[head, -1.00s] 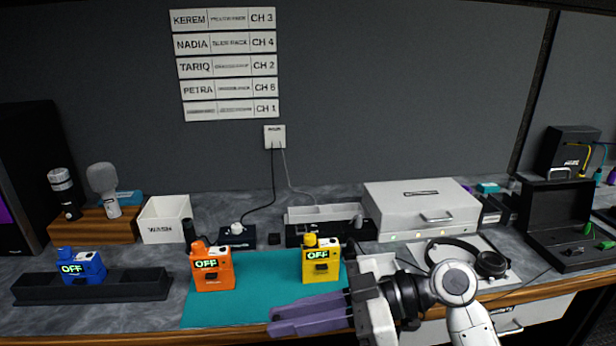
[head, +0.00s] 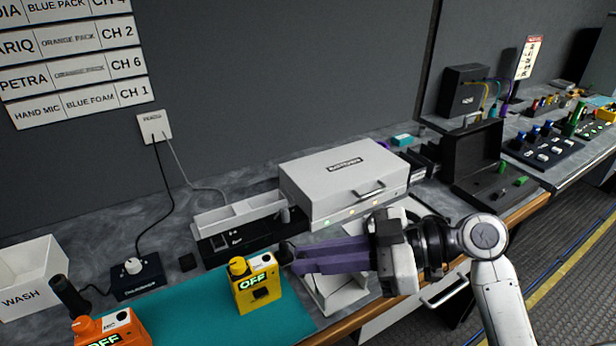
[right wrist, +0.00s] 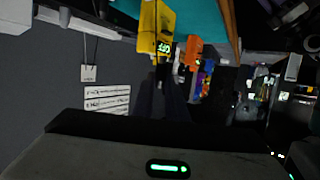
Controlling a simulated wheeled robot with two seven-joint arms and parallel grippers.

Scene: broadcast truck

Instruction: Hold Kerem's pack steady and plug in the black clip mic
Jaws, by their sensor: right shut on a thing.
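A yellow pack (head: 258,284) with a yellow knob and a green OFF display stands upright on the teal mat (head: 205,310). It also shows in the right wrist view (right wrist: 155,28). An orange pack (head: 110,330), also OFF, is cut by the bottom left edge. My right gripper (head: 291,257) has purple fingers pointing left, their tips just right of the yellow pack's upper part. It is shut on a small dark thing, apparently the black clip mic, mostly hidden by the fingers. Kerem's name strip is out of the head view now. My left gripper is not in view.
A grey case (head: 345,185) and a black unit with a white tray (head: 240,214) stand behind the gripper. A white WASH bin (head: 32,285) and a black box with a knob (head: 135,275) are at the left. The mat left of the yellow pack is clear.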

